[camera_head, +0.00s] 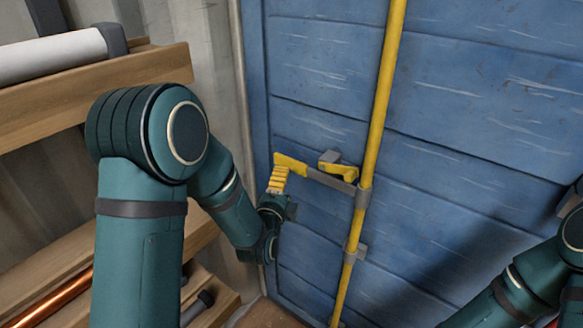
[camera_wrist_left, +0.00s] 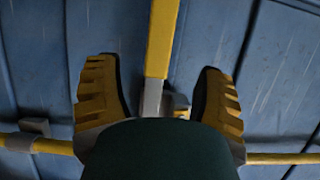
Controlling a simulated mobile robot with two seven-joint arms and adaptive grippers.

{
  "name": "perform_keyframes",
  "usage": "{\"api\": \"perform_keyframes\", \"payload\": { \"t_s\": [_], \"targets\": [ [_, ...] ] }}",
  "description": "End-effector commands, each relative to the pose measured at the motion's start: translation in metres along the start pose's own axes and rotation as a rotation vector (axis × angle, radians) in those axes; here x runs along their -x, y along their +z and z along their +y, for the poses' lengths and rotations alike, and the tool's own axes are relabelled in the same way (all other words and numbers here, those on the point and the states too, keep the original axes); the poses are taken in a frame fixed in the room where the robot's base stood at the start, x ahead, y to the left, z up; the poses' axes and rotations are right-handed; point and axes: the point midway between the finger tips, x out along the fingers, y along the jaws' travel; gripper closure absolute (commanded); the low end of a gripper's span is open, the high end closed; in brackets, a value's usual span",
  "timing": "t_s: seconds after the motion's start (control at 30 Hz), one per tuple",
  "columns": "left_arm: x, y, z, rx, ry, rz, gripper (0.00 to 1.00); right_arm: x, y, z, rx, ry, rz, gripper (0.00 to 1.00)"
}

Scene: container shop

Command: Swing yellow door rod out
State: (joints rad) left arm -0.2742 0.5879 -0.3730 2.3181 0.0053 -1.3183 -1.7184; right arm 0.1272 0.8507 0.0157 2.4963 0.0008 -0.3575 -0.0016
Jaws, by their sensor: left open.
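The yellow door rod (camera_head: 379,110) runs top to bottom along the blue door. A handle sticks out to the left from it, with a grey bar (camera_head: 330,181) and a yellow end. In the left wrist view the handle's yellow grip (camera_wrist_left: 161,40) lies between the two ribbed yellow fingers, with clear gaps on both sides. My left gripper (camera_head: 280,178) is open around the handle, beside its yellow end. The rod also crosses low in the wrist view (camera_wrist_left: 280,158), partly hidden by my gripper's body. My right gripper is outside the view; only the right arm shows.
The blue door (camera_head: 480,110) fills the right side. A small grey and yellow catch (camera_head: 340,169) sits on it behind the handle. Wooden shelves (camera_head: 95,95) stand close on the left, with a white roll (camera_head: 50,58) on top and a copper pipe (camera_head: 50,298) lower down.

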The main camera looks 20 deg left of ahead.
Motion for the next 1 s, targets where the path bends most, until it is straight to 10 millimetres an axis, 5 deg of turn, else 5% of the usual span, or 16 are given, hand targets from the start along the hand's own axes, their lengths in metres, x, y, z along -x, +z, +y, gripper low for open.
{"api": "perform_keyframes", "payload": {
  "t_s": [0.3, 0.5, 0.93, 0.97, 1.0],
  "targets": [
    [-0.061, 0.0, 0.001, 0.0, -0.001, 0.0, 0.31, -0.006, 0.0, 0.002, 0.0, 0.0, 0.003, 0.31],
    [-0.085, 0.0, 0.001, 0.0, 0.0, 0.0, 0.31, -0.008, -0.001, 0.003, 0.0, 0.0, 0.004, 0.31],
    [-0.094, 0.0, 0.001, 0.0, 0.001, 0.001, 0.31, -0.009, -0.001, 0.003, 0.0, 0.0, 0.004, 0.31],
    [-0.094, 0.0, 0.001, 0.0, 0.001, 0.001, 0.33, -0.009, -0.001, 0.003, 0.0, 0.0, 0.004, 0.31],
    [-0.094, 0.0, 0.0, 0.0, 0.001, 0.001, 0.47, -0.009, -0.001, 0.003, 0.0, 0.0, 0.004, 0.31]
  ]
}}
